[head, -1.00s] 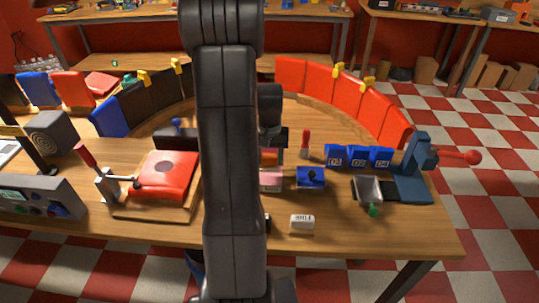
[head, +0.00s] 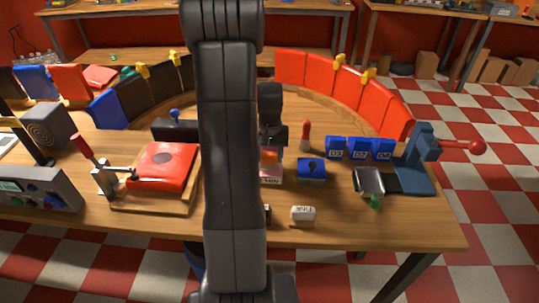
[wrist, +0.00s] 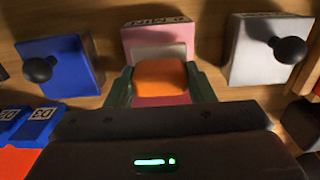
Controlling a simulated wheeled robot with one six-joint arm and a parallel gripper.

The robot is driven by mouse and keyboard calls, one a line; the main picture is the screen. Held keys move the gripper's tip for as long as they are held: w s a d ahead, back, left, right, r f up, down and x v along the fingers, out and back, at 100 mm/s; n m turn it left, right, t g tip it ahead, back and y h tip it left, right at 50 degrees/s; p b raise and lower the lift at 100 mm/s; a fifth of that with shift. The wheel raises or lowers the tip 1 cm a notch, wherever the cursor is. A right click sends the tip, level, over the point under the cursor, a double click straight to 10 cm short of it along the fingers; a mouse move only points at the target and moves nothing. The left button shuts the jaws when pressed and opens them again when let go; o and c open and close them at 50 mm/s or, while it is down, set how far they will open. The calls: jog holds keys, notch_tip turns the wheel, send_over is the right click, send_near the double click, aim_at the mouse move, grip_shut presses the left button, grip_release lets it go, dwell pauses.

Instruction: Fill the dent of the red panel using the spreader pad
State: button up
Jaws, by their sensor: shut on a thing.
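The red panel (head: 172,178) lies on a wooden board left of my arm in the head view. A dark round spot, seemingly the dent (head: 161,159), shows on its top. My gripper (wrist: 160,82) is shut on an orange pad (wrist: 160,76), seemingly the spreader pad, with one finger on each side. The pad also shows in the head view (head: 268,158). It is over or against a pink block (wrist: 157,38) with a pale grey face; contact is unclear. The gripper is well to the right of the panel.
A toggle clamp with a red handle (head: 82,146) stands at the panel's left edge. Blue (head: 311,169) and white (head: 303,215) blocks stand near the pink one. A blue press (head: 418,160) is at the right. Curved red panels (head: 340,90) rise behind.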

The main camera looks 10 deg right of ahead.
aim_at(270, 154)
jog(key=shift+f+b, duration=0.45)
jog(key=shift+f, duration=0.15)
dwell(1.3)
jog(key=shift+r, duration=0.15)
jog(key=shift+r+p, duration=2.5)
jog(key=shift+r, duration=0.95)
jog(key=shift+f, duration=0.1)
